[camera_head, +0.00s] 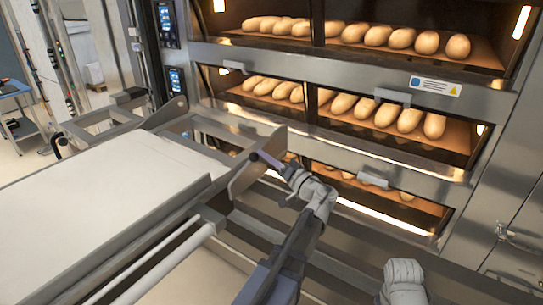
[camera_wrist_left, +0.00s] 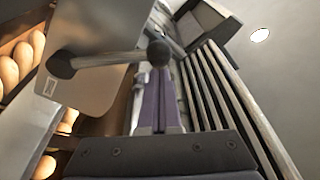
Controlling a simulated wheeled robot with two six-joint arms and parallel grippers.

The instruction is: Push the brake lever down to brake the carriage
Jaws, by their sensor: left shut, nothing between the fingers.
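The brake lever (camera_wrist_left: 108,60) shows in the left wrist view as a grey rod with a dark round pivot at its left end and a dark ball knob at its right end. It is mounted at a grey side plate of the carriage (camera_head: 110,190). My left gripper (camera_head: 266,160) is shut and empty beside the carriage's upright side plate (camera_head: 246,178). In the left wrist view its purple fingers (camera_wrist_left: 160,85) point toward the knob, which overlaps their far end; contact cannot be told.
The deck oven (camera_head: 300,55) stands behind the carriage, with bread loaves (camera_head: 408,120) on several decks. Oven handles (camera_head: 373,180) stick out near my left arm. Carriage rails (camera_head: 150,265) run along its near side.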

